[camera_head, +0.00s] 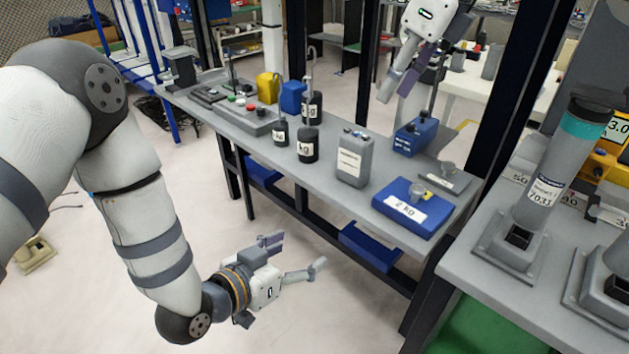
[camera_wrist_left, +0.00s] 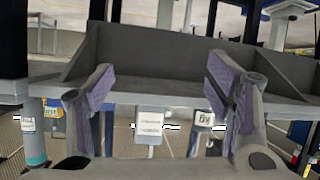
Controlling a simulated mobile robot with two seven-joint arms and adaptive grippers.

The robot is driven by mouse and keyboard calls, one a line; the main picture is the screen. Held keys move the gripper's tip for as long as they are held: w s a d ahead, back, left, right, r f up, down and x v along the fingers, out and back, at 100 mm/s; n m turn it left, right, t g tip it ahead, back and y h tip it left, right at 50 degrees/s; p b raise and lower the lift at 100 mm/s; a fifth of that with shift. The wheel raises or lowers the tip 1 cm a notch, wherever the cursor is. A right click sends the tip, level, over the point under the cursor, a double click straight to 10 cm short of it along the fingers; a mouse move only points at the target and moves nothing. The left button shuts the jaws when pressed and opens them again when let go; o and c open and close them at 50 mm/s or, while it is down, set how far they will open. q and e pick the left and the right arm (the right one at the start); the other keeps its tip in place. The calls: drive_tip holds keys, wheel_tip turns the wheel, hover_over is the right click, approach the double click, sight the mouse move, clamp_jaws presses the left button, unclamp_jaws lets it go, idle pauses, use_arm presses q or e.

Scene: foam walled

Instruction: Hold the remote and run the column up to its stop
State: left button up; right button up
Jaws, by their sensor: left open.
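No remote can be picked out for certain in either view, and no lifting column is clearly recognisable. A low grey box with red and green buttons (camera_head: 245,112) lies on the grey bench, towards its far left end. My left gripper (camera_head: 294,256) is open and empty, low in front of the bench and below its top. Its spread fingers also show in the left wrist view (camera_wrist_left: 160,88), with nothing between them. My right gripper (camera_head: 397,86) hangs above the back of the bench. Its fingers are seen from the side, so its opening is unclear.
The bench carries black weights (camera_head: 308,144), a grey labelled canister (camera_head: 352,158), a blue 2 kg block (camera_head: 412,208) and a small blue box (camera_head: 415,136). A grey cylinder with a teal band (camera_head: 548,165) stands on the right-hand table. The floor left of the bench is mostly clear.

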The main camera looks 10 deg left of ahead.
sight(349, 157)
use_arm(q)
drive_tip(key=w+d+r+m+t+h, duration=0.25)
drive_tip(key=w+r, duration=0.35)
drive_tip(key=r, duration=0.6)
drive_tip(key=shift+t+h, duration=0.35)
drive_tip(key=shift+t, duration=0.1)
drive_tip(key=x, duration=1.2)
drive_tip(key=shift+d+r, duration=0.1)
drive_tip(key=c, duration=1.4)
drive_tip(key=shift+o, duration=0.2)
use_arm(e)
clamp_jaws()
